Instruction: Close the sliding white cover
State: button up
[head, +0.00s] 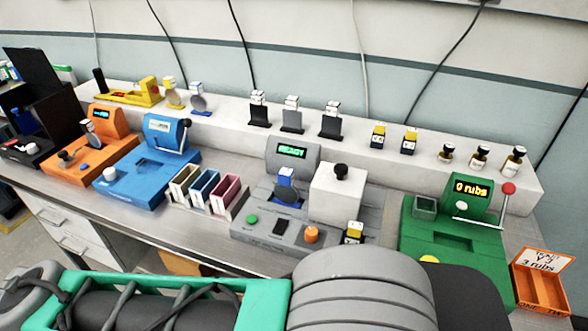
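The sliding white cover (336,194) is a white block with a black knob on top. It sits on the right part of the grey machine (262,231), whose green display (292,151) reads READY. To the left of the cover, a blue piece with a grey round part (286,187) stands uncovered on the machine. The cover is apart from this piece, to its right. My gripper is not in view; part of my arm fills the bottom middle and hides the bench's front edge there.
A green button (252,219), a black switch and an orange knob (311,235) are on the machine's front. A small yellow and black item (353,233) stands at its right corner. Coloured bins (206,189) stand left, a green machine (455,245) right. Several small items line the back shelf.

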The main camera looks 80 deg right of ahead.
aim_at(336, 192)
jog(key=u, duration=0.55)
jog(key=i, duration=0.55)
jog(key=z, duration=4.25)
